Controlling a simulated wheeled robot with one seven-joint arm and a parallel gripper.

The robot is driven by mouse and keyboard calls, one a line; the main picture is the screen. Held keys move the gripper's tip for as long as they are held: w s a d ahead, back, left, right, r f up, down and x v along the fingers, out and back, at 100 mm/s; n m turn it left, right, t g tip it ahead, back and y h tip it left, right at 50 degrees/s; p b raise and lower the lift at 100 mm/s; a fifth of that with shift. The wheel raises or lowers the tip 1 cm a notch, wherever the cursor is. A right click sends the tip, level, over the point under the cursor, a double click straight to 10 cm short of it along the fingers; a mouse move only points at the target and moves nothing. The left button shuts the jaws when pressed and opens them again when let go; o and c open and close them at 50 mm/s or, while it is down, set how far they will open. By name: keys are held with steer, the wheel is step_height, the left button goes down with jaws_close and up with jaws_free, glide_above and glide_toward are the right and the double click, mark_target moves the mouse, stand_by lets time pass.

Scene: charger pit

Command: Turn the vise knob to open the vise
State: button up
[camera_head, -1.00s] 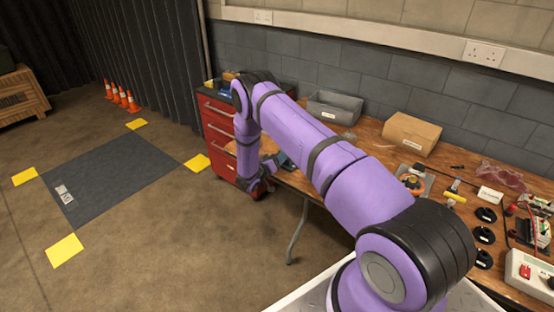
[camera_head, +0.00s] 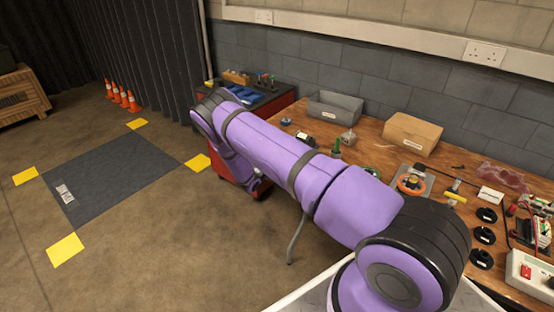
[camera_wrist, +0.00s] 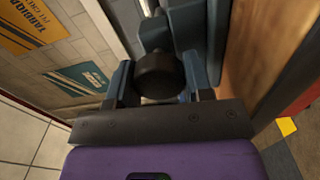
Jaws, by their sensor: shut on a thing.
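In the wrist view, the dark round vise knob (camera_wrist: 158,75) sits between the two blue-grey fingers of my gripper (camera_wrist: 158,82), which is shut on it. Part of the blue-grey vise (camera_wrist: 185,25) shows just beyond the knob, beside the brown wooden bench edge (camera_wrist: 258,50). The vise jaws and any gap between them cannot be made out. In the head view, my purple arm reaches left past the bench, and it hides the gripper, knob and vise.

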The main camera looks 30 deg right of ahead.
steer(key=n, duration=0.6)
steer(key=shift+a+f, duration=0.1)
steer(key=n, duration=0.5)
steer(key=shift+f+n, duration=0.1)
steer(key=shift+n, duration=0.3)
steer(key=n, duration=0.5)
steer(key=shift+s, duration=0.1)
steer(key=n, duration=0.6)
steer(key=shift+s, duration=0.15)
steer(key=n, duration=1)
steer(key=shift+s+d+n, duration=0.1)
steer(key=shift+d+n, duration=0.1)
steer(key=shift+n, duration=0.2)
steer(key=n, duration=0.5)
steer(key=shift+r, duration=0.2)
steer(key=n, duration=0.5)
steer(key=shift+n, duration=0.4)
